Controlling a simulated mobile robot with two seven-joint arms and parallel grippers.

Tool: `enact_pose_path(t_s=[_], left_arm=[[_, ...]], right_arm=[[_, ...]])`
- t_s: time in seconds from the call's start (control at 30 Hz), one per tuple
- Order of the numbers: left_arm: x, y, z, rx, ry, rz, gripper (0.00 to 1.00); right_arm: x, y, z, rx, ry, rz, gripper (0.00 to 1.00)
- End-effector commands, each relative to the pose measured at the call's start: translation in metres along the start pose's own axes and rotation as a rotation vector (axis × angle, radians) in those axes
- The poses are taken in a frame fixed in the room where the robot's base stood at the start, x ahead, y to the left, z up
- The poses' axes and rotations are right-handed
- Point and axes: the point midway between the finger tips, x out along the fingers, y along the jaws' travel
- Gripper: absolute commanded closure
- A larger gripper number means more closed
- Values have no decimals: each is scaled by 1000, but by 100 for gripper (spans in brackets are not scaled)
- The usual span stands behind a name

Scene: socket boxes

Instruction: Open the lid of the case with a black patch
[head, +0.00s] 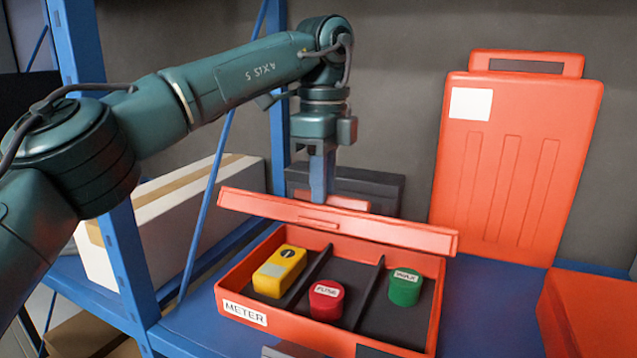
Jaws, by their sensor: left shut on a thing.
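The orange case (228,289) with a METER label and a black patch (380,352) on its front wall stands on the blue shelf. Its lid (400,236) is raised and seen nearly edge-on above the case's rear. A yellow block (279,270), a red FUSE piece (326,301) and a green WAX piece (404,287) sit in separate compartments. My left gripper (320,188) points down at the lid's far side, shut on the lid's orange handle (346,202); the fingertips are partly hidden behind the lid. My right gripper is not in view.
Another orange case (515,170) with a white patch stands upright at the back right. An orange box (590,310) is at the right edge. A white box (170,225) stands at left, and a dark case (375,188) behind the lid. Blue posts (83,60) frame the shelf.

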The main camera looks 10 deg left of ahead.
Motion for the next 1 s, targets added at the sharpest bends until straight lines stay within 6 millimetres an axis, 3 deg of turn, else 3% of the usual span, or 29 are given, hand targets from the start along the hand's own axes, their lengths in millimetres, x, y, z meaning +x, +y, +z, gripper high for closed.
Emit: enact_pose_path(t_s=[0.4, 0.43, 0.6, 1.0], left_arm=[[0, -3, 0, -2, 0, -6, 100], [0, -3, 0, -2, 0, -6, 80], [0, -2, 0, -2, 0, -4, 66], [-2, -2, 0, -1, 0, -2, 65]], right_arm=[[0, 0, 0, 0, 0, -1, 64], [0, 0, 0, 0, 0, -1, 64], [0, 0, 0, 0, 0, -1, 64], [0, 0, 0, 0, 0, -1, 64]])
